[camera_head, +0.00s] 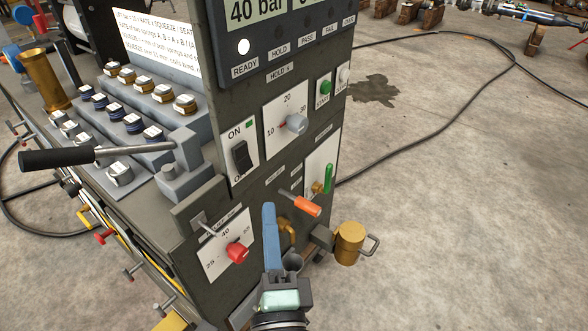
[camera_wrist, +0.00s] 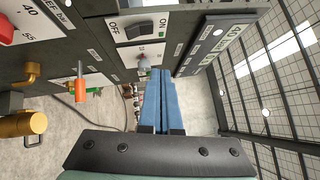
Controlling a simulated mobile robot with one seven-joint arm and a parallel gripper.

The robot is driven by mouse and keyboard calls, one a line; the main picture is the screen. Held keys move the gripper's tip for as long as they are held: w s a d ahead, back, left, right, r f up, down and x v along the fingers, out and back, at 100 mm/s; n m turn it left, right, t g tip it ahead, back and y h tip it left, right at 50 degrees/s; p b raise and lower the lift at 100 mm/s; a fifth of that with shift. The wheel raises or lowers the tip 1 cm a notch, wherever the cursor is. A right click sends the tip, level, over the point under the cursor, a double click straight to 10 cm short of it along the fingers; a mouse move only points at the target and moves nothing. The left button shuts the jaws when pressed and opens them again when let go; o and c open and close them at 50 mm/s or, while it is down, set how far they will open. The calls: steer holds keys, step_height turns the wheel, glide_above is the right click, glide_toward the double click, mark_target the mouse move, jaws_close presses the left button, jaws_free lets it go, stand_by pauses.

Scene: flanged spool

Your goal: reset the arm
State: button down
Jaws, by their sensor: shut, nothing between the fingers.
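My gripper (camera_head: 269,207) is in the lower middle of the head view, its long blue fingers pointing up in front of the machine's dark front panel (camera_head: 216,206). In the wrist view the two blue fingers (camera_wrist: 158,72) lie side by side and are shut, with nothing held. The fingers overlap part of the panel right of the red knob (camera_head: 238,252). Whether they touch the panel cannot be told.
An orange-tipped lever (camera_head: 306,206), a green-handled valve (camera_head: 328,178) and a brass cylinder (camera_head: 350,243) stick out close right of my gripper. A black-handled lever (camera_head: 57,158) is at left. Open concrete floor (camera_head: 470,180) lies right, crossed by a black cable (camera_head: 440,133).

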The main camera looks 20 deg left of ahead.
steer(key=w+d+r+n+t, duration=0.2)
steer(key=r+n, duration=0.4)
steer(key=r, duration=0.5)
steer(key=w+d+r+n+t, duration=0.1)
steer(key=d+r+n+t, duration=0.3)
steer(key=r, duration=0.8)
steer(key=s+d+r+n+t+h, duration=0.2)
steer(key=s+d+r+n+h, duration=0.15)
steer(key=r, duration=0.45)
steer(key=s+d+r+n+t+h, duration=0.25)
steer(key=d+r+h, duration=0.2)
steer(key=r, duration=0.45)
step_height(320, 180, up, 16)
steer(key=a+m+g+p, duration=0.1)
steer(key=p, duration=1.6)
steer(key=shift+a+f, duration=0.15)
steer(key=shift+f, duration=0.1)
